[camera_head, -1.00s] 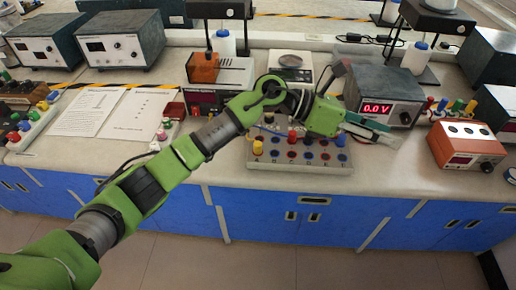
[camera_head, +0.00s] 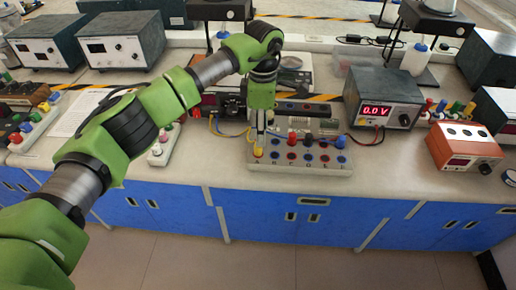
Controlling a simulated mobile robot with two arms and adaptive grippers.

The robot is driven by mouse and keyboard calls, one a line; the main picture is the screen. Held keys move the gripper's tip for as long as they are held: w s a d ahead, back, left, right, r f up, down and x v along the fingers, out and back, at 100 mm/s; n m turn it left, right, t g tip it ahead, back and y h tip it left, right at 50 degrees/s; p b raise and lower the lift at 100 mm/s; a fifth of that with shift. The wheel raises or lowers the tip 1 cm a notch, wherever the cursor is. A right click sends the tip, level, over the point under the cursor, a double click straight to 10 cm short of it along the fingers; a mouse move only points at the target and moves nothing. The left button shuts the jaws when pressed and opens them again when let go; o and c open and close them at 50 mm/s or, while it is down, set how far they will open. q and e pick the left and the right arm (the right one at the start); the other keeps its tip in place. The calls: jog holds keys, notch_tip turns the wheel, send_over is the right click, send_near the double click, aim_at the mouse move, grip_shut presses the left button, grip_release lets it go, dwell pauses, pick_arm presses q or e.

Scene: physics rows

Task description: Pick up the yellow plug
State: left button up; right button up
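The yellow plug (camera_head: 257,151) stands at the front left of the grey socket board (camera_head: 300,170) on the bench. My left gripper (camera_head: 261,142) points straight down at it, with its fingertips at the plug's upper part. The fingers look narrow here, and I cannot tell whether they are open or shut on the plug. The fingers partly hide the plug's top. My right gripper is not in view.
A red plug (camera_head: 292,138) and other plugs with wires stand on the same board. A power supply (camera_head: 384,97) reading 0.0 V is to the right, with an orange-fronted box (camera_head: 465,147) beyond it. Open bench lies between the board and that box.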

aim_at(258, 152)
pick_arm(q)
jog(key=shift+f, duration=0.85)
jog(key=f+p, duration=0.1)
jog(key=f, duration=0.1)
jog(key=a+f+p, duration=0.1)
jog(key=f, duration=0.1)
jog(key=shift+f, duration=0.75)
grip_shut()
